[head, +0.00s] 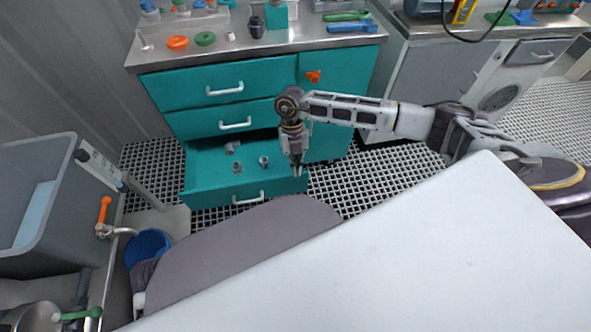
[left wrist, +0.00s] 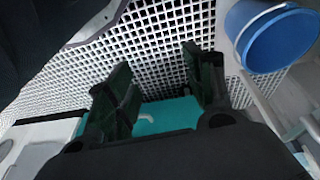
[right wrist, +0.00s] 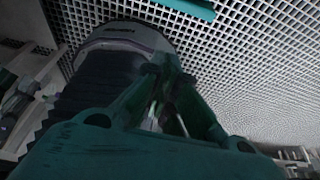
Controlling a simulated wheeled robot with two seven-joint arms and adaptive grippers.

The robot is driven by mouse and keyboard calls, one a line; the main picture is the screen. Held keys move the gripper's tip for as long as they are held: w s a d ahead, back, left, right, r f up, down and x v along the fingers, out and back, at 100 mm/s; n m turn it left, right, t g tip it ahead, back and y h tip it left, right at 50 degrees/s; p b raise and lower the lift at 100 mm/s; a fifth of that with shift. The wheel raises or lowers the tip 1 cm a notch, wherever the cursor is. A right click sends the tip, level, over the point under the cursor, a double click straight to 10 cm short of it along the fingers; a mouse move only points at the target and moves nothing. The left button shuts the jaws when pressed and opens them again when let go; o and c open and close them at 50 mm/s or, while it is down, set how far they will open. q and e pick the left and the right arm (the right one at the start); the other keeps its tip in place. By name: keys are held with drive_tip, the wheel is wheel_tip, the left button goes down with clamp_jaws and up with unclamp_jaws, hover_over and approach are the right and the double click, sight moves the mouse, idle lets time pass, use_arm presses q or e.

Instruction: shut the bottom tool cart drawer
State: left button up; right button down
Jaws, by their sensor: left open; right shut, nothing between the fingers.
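The teal tool cart (head: 185,90) stands ahead of me. Its bottom drawer (head: 215,193) is pulled out, with a white handle (head: 248,199) on its front and a few small grey parts inside. My right gripper (head: 297,175) points down at the right end of this drawer, close to its front panel; I cannot tell whether it touches. Its fingers are shut and empty, and also show together in the right wrist view (right wrist: 165,75). My left gripper (left wrist: 160,80) is open and empty in the left wrist view, with a teal surface beyond it. It does not show in the head view.
The upper drawers (head: 225,88) are closed. Small items lie on the cart top (head: 270,40). A grey bin (head: 45,190) and a blue bucket (head: 148,245) stand at the left. A grey cabinet (head: 440,75) is at the right. Open grating floor (head: 345,190) lies right of the drawer.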

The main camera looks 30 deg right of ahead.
sight(295, 179)
drive_tip(key=f+b, duration=0.1)
drive_tip(key=f, duration=0.2)
drive_tip(key=f+b, duration=0.1)
drive_tip(key=f, duration=0.2)
drive_tip(key=f+b, duration=0.1)
drive_tip(key=f, duration=0.2)
drive_tip(key=shift+w+b, duration=0.25)
drive_tip(key=shift+b, duration=0.1)
use_arm(q)
drive_tip(key=shift+w+d+r+t+h, duration=0.1)
drive_tip(key=shift+d+r+t+h, duration=0.3)
drive_tip(key=shift+d+r+t, duration=0.4)
use_arm(e)
drive_tip(key=shift+w+d, duration=0.1)
drive_tip(key=shift+w, duration=0.05)
use_arm(q)
drive_tip(key=shift+a+r, duration=0.2)
